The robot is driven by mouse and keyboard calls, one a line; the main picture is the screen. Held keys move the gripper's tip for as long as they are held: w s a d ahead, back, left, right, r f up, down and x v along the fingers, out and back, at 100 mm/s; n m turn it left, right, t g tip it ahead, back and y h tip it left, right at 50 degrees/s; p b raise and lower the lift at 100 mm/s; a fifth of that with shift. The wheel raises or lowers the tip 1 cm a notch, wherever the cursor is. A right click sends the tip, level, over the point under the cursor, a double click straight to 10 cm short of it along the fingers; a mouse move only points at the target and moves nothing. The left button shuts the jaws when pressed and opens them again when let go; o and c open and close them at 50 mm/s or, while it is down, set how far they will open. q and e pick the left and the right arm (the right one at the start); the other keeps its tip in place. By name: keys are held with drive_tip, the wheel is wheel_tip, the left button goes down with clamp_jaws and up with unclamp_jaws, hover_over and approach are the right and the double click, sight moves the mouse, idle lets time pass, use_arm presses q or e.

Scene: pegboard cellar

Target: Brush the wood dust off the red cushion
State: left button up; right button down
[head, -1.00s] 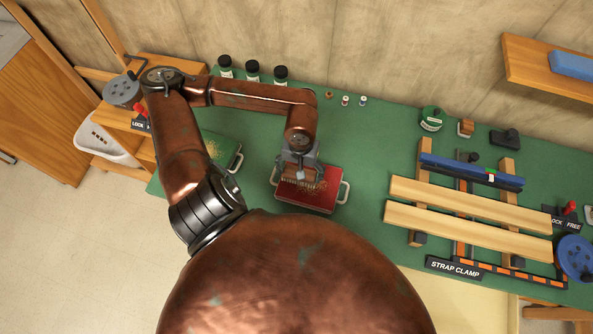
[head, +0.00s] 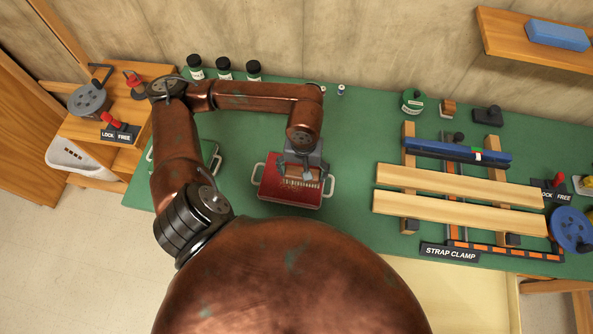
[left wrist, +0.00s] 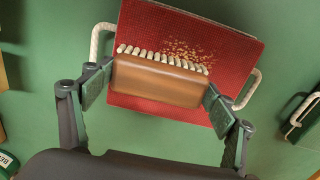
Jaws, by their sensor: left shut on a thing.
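The red cushion (head: 275,190), a flat square pad with a pale handle at each side, lies on the green bench; it also shows in the left wrist view (left wrist: 235,60). My left gripper (head: 303,168) is above its right part and is shut on the brush (left wrist: 160,82). The brush has a brown wooden back and a row of pale bristles, which are over the cushion; I cannot tell whether they touch. Tan wood dust (left wrist: 188,52) lies scattered on the cushion just beyond the bristles. My right gripper is out of view.
A green pad (head: 208,155) lies left of the cushion, partly behind my left arm. Several dark-capped bottles (head: 224,70) stand at the back. A strap clamp (head: 450,253) with wooden boards (head: 460,182) fills the right. Bench between cushion and clamp is clear.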

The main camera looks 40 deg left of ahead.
sight(315, 176)
use_arm(q)
drive_tip(key=shift+w+d, duration=0.15)
drive_tip(key=shift+d, duration=0.05)
drive_tip(key=shift+w+d+f+b, duration=0.1)
drive_tip(key=shift+w+d+b, duration=0.35)
drive_tip(key=shift+d, duration=0.25)
drive_tip(key=shift+w+d+f+b, duration=0.1)
drive_tip(key=shift+w+d+b, duration=0.25)
drive_tip(key=shift+d+b, duration=0.3)
drive_tip(key=shift+d+r, duration=0.1)
drive_tip(key=shift+s+d, duration=0.1)
